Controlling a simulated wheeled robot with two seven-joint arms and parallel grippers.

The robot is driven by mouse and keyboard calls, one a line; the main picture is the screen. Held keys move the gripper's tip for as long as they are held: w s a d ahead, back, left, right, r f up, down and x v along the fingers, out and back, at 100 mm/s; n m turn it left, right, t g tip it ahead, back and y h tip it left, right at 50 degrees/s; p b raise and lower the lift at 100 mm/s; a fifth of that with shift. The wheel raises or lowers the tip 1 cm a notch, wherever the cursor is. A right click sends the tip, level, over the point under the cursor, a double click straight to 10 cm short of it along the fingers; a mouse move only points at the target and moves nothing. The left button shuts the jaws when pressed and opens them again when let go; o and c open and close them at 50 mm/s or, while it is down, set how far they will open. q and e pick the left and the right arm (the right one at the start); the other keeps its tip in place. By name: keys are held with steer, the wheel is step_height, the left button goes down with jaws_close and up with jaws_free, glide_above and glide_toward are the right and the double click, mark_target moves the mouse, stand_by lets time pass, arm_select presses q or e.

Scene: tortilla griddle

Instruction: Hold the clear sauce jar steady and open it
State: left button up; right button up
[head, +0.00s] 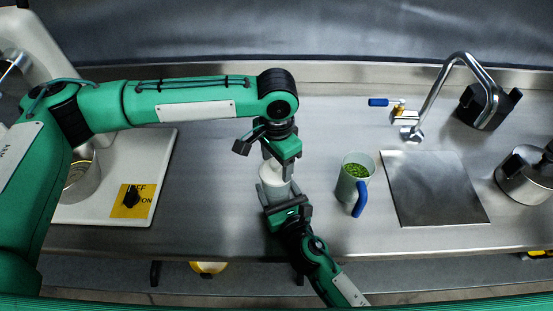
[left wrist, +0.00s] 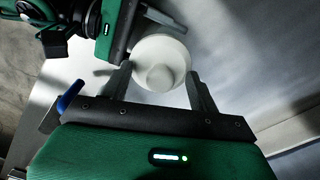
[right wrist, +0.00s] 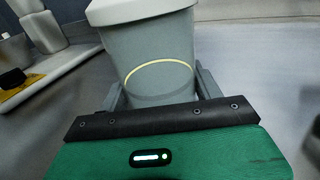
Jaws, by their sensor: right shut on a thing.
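The clear sauce jar (head: 273,187) stands upright on the steel counter with its white lid (head: 269,172) on. In the right wrist view the jar (right wrist: 150,55) looks greyish, with a pale yellow ring inside. My right gripper (head: 280,194) is shut on the jar's body from the front, one finger on each side. My left gripper (head: 277,166) points down from above at the lid. In the left wrist view its fingers are apart, on either side of the lid's round knob (left wrist: 160,77), with visible gaps to the knob.
A mug (head: 356,178) with green contents and a blue handle stands right of the jar. A white machine with a yellow switch plate (head: 132,201) is at the left. A sink cover (head: 433,188), a tap (head: 447,80) and a steel pot (head: 524,176) are at the right.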

arm_select(q)
steer(key=c, duration=0.8)
steer(key=o, duration=1.1)
steer(key=shift+c, duration=0.2)
steer(key=shift+o, duration=0.3)
steer(key=shift+f, duration=0.1)
arm_select(e)
steer(key=shift+r, duration=0.1)
arm_select(q)
steer(key=o, duration=0.4)
steer(key=shift+o, duration=0.2)
step_height(320, 180, up, 12)
arm_select(e)
steer(key=o, duration=1.2)
